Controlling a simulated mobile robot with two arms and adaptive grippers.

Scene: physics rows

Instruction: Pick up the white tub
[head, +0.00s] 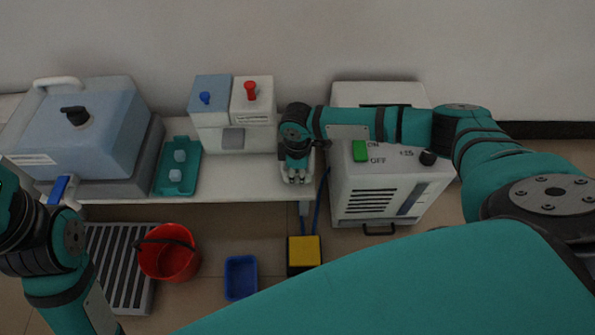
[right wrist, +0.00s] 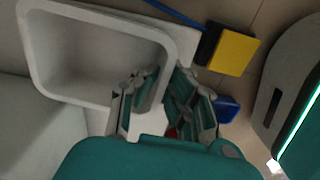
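The white tub (right wrist: 95,50) fills the upper left of the right wrist view, its open hollow facing the camera. In the head view a small part of the tub (head: 309,165) shows at the front edge of the bench, mostly hidden by my right gripper (head: 296,174). In the right wrist view the fingers of my right gripper (right wrist: 167,74) converge on both sides of the tub's near wall and appear shut on it. I cannot tell whether the tub is off the bench.
A white box with a green switch (head: 360,151) stands close right of my right gripper. A two-part dispenser (head: 233,139) and a teal tray (head: 161,188) are to its left. On the floor are a red bucket (head: 168,262), a blue bin (head: 240,277) and a yellow-topped block (head: 304,250).

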